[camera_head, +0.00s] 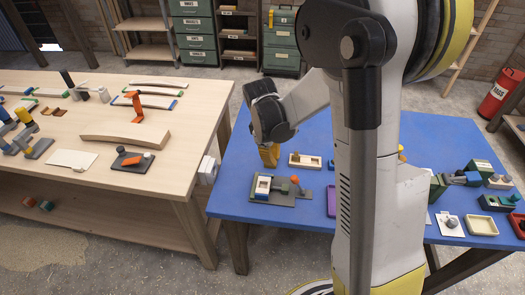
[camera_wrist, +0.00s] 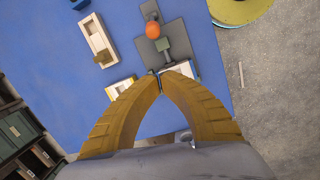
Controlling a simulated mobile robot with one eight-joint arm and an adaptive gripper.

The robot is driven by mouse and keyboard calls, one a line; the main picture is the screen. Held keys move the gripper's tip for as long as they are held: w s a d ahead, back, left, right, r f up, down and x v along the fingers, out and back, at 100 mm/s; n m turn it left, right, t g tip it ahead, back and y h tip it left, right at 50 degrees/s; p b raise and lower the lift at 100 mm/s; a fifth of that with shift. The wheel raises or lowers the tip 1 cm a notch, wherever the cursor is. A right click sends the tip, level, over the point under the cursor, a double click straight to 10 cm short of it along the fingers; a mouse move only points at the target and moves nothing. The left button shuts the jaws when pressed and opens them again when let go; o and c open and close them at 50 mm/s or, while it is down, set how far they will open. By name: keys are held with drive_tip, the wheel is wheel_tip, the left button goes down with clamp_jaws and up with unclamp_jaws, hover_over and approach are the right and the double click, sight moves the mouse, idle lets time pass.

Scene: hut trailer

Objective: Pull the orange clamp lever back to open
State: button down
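A grey fixture plate (camera_head: 285,201) lies near the left front of the blue table. A small clamp with an orange knob (camera_head: 294,179) stands on it, beside a pale box-shaped block (camera_head: 263,185). In the wrist view the orange knob (camera_wrist: 153,30) is on the grey lever part, just above the fingertips in the picture, with the dark clamp body (camera_wrist: 165,48) beside it. My gripper (camera_head: 268,165) points down near the block, left of the knob. In the wrist view its yellow fingertips (camera_wrist: 160,82) meet with nothing visible between them. They partly hide the pale block, and are apart from the knob.
A cream tray (camera_head: 305,160) lies behind the fixture, and a purple tray (camera_head: 331,202) to its right. My arm hides the blue table's middle. The wooden table at left holds an orange bracket (camera_head: 135,106) and a dark plate with an orange part (camera_head: 131,160).

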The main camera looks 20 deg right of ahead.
sight(298, 184)
drive_tip(key=shift+w+f, duration=0.45)
drive_tip(key=shift+w, duration=0.05)
drive_tip(key=f+b, duration=0.1)
drive_tip(key=f, duration=0.2)
drive_tip(key=d+f+b, duration=0.1)
drive_tip(key=f, duration=0.2)
drive_tip(key=f+b, duration=0.1)
drive_tip(key=f, duration=0.2)
drive_tip(key=shift+s+d+f, duration=0.15)
drive_tip(key=shift+d+f, duration=0.15)
drive_tip(key=shift+f, duration=0.1)
drive_tip(key=shift+s+d+r+b, duration=0.25)
drive_tip(key=shift+s+d+r, duration=0.1)
drive_tip(key=shift+s+d, duration=0.2)
drive_tip(key=shift+s+d+r+b, duration=0.2)
drive_tip(key=shift+s+d+r, duration=0.15)
drive_tip(key=shift+s+d, duration=0.2)
drive_tip(key=shift+s+d+r, duration=0.15)
drive_tip(key=shift+s+r, duration=0.05)
